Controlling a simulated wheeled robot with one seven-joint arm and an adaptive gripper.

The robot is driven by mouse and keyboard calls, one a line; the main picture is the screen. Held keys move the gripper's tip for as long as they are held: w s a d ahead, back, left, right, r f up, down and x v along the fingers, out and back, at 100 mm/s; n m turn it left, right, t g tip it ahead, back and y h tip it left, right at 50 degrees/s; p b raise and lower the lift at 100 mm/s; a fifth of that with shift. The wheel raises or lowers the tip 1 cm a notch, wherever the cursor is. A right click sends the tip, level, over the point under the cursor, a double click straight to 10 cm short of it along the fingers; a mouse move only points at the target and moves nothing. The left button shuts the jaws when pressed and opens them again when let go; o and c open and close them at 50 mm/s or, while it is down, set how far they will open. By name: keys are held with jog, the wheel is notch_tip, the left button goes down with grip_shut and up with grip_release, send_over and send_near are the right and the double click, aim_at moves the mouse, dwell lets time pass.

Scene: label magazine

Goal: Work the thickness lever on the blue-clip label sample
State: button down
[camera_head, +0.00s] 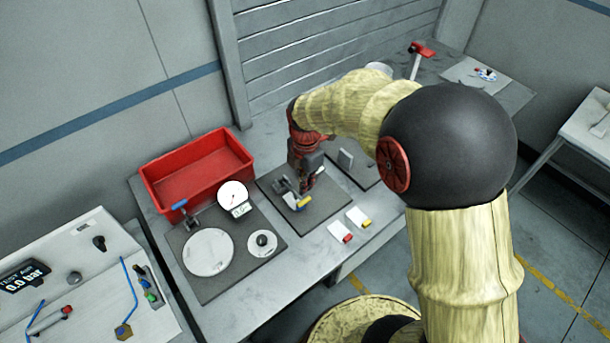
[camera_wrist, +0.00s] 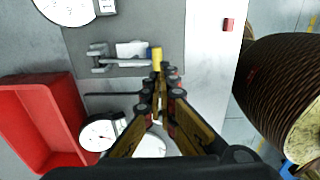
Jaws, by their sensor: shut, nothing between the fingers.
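A grey lever fixture (camera_head: 281,184) stands on a dark base plate (camera_head: 265,184); it also shows in the wrist view (camera_wrist: 98,58). Its lever ends in a yellow grip (camera_head: 304,202), seen in the wrist view (camera_wrist: 156,54).
A red bin (camera_head: 158,171) stands at back left. A dial gauge (camera_head: 233,193), a blue-handled lever (camera_head: 180,205) and a round plate (camera_head: 208,252) are left of the fixture. Red-clip (camera_head: 342,231) and yellow-clip (camera_head: 358,216) samples lie in front on the bench.

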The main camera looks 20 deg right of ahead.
aim_at(305, 202)
notch_tip(305, 202, down, 6)
jog(key=shift+f, duration=0.1)
dwell(0.4)
jog(key=shift+s+f+b, duration=0.25)
jog(key=shift+f+b, duration=0.2)
jog(key=shift+f, duration=0.2)
jog(key=shift+r, duration=0.15)
